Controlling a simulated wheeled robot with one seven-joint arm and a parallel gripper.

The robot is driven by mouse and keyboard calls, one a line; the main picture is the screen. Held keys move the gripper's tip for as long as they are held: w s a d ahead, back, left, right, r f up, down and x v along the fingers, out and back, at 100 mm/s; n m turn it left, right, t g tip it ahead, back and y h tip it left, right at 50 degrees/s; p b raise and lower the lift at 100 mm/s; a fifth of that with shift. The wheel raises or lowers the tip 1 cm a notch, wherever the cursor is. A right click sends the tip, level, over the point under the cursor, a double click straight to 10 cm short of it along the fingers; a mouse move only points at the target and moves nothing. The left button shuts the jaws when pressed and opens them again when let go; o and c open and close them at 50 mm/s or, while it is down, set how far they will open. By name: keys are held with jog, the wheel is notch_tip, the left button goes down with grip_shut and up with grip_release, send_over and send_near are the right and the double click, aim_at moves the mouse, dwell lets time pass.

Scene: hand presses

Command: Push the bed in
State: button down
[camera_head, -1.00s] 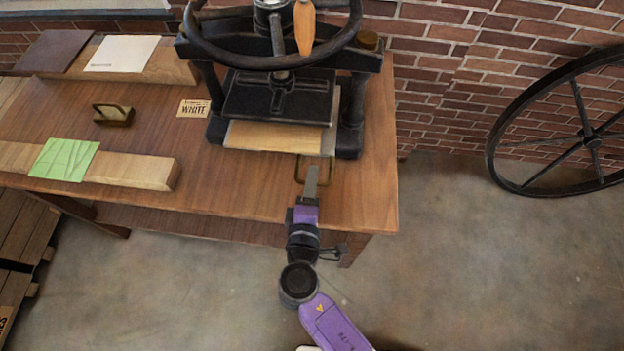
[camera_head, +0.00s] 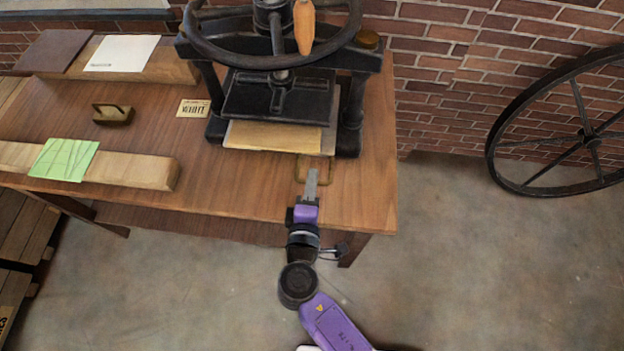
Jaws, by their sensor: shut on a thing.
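The black hand press (camera_head: 350,105) stands on the wooden table. Its bed (camera_head: 236,147) is a pale slab with a light wooden board (camera_head: 275,137) on it, under the black platen (camera_head: 270,97). The bed's front edge sticks out toward me past the platen. A thin brass loop handle (camera_head: 330,167) lies in front of the bed's right part. My gripper (camera_head: 311,172) reaches in from the front and is shut at this handle. Its fingers cover part of the loop, so the exact contact is hidden.
A handwheel (camera_head: 205,38) with a wooden grip (camera_head: 304,27) tops the press. On the table's left are a small label card (camera_head: 194,108), a brass-handled block (camera_head: 113,115) and a wooden beam (camera_head: 135,171) with green paper (camera_head: 64,159). A large spoked wheel (camera_head: 497,160) leans at the right.

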jog(key=shift+w, duration=0.1)
dwell(0.7)
jog(key=x, duration=0.1)
jog(key=b+x, duration=0.1)
jog(key=x, duration=0.1)
jog(key=shift+w+r, duration=0.15)
jog(key=shift+w, duration=0.25)
jog(key=shift+w+r, duration=0.15)
jog(key=shift+w, duration=0.15)
jog(key=c, duration=1.5)
grip_release()
jog(key=shift+w, duration=0.1)
jog(key=shift+b+v, duration=0.6)
jog(key=shift+v, duration=3.35)
